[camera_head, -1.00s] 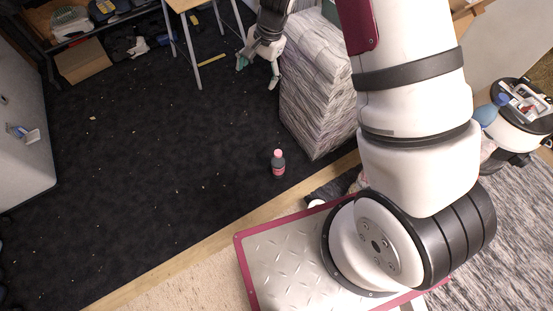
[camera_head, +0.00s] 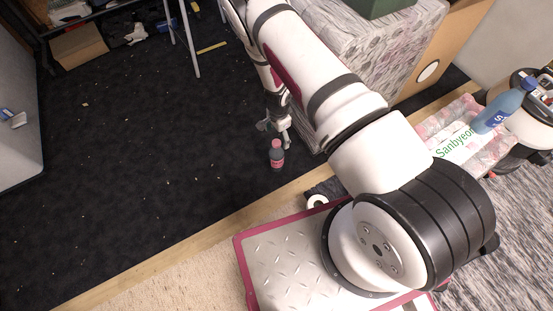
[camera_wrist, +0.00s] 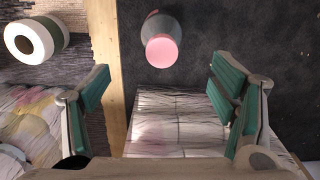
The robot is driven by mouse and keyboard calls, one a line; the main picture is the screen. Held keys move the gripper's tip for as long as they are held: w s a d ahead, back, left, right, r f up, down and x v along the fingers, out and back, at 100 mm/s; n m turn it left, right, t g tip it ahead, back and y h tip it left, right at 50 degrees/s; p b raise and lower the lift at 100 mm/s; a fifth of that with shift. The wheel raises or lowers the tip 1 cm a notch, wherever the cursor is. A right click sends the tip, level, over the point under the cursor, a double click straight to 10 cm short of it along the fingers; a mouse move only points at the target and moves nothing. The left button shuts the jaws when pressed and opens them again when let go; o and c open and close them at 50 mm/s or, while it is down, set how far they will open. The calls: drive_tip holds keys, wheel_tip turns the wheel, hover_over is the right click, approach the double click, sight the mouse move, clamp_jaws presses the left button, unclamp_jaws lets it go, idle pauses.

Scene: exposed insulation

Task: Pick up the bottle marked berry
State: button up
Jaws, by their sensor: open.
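A small dark bottle (camera_head: 277,158) with a pink cap and reddish label stands upright on the dark carpet; its label is too small to read. In the wrist view the bottle (camera_wrist: 161,38) shows from above, cap toward the camera, ahead of and roughly between the fingers. My gripper (camera_head: 277,134) is just above and behind the bottle in the head view, its fingers spread and empty. In the wrist view my gripper (camera_wrist: 160,90) shows both green-padded fingers wide apart, with nothing held. Its distance to the cap is hard to judge.
A large block with a streaked pattern (camera_head: 385,50) stands right beside the arm. A white roll (camera_head: 317,201) lies near a wooden strip (camera_head: 215,215). A blue bottle (camera_head: 503,108) and a package lettered "Sanbyeon" (camera_head: 458,143) are at the right. The carpet left is mostly clear.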

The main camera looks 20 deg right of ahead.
sight(278, 142)
wheel_tip(278, 142, down, 5)
drive_tip(key=shift+r+b, duration=0.15)
drive_tip(key=shift+b, duration=0.5)
drive_tip(key=shift+a+f+b, duration=0.2)
drive_tip(key=shift+f+b, duration=0.5)
drive_tip(key=shift+f, duration=0.65)
drive_tip(key=shift+a+f+b, duration=0.2)
drive_tip(key=shift+f+b, duration=0.5)
drive_tip(key=shift+f, duration=0.6)
drive_tip(key=c, duration=1.1)
